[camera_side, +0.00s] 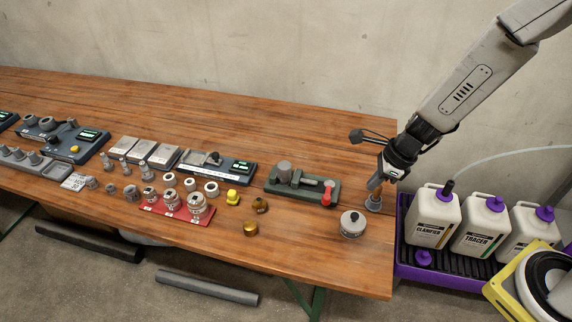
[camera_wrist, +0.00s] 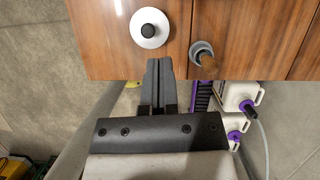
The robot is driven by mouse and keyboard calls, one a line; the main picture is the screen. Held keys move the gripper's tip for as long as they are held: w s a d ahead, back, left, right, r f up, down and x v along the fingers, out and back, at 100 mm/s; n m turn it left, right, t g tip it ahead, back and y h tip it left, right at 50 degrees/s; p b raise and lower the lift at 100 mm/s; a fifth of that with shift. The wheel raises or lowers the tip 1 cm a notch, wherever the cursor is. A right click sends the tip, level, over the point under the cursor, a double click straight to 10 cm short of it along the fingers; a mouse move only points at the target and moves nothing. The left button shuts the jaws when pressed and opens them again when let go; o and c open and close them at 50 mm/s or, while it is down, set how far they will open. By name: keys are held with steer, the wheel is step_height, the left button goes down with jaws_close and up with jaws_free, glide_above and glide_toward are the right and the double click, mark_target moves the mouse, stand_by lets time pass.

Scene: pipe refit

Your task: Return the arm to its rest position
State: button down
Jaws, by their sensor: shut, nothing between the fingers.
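My gripper (camera_side: 375,184) is at the right end of the wooden table (camera_side: 330,130), pointing down, with its fingers shut and empty. In the wrist view the two dark fingers (camera_wrist: 158,64) lie side by side with nothing between them. They show beside a small grey round fitting (camera_side: 373,204), which also appears in the wrist view (camera_wrist: 196,48) to the right of the fingertips. A pale round lidded pot (camera_side: 352,229) stands near the table's front edge; its white top with a dark knob shows above the fingertips (camera_wrist: 139,33). I cannot tell whether the fingers touch the fitting.
A dark green clamp fixture (camera_side: 295,183) with a red handle stands left of my gripper. Brass parts (camera_side: 250,228) and a red tray (camera_side: 175,213) lie farther left. White bottles (camera_side: 434,216) stand in a purple-rimmed tray (camera_side: 402,262) at right.

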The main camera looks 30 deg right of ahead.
steer(key=s+d+r+n+h, duration=0.1)
steer(key=s+r+n, duration=0.3)
steer(key=n, duration=0.9)
steer(key=s+d+r+n+h, duration=0.2)
steer(key=s+d+r+n, duration=0.1)
steer(key=n, duration=0.9)
steer(key=shift+s+r+n, duration=0.4)
steer(key=shift+s+r, duration=0.25)
steer(key=shift+s, duration=0.4)
